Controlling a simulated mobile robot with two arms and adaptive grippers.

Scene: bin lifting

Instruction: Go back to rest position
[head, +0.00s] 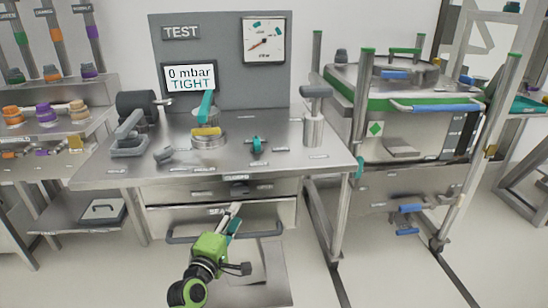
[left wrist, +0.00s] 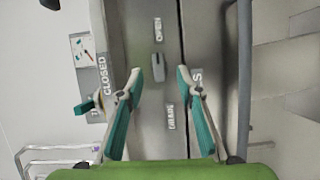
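My left gripper (head: 235,214) is green and black with grey and teal fingers. It is in front of the workstation's lower drawer front in the head view. In the left wrist view my left gripper (left wrist: 158,76) has its two fingers spread apart with nothing between them. Beyond the fingers is a grey metal panel with OPEN, CLOSED and DRAIN labels and a small grey lever (left wrist: 158,67). My right gripper is in neither view.
The steel test bench (head: 280,165) has a TEST panel with a display (head: 190,78) reading 0 mbar TIGHT and a dial gauge (head: 264,40). A grey drawer handle (head: 180,240) is near my left gripper. A lidded bin (head: 375,130) in a frame stands right.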

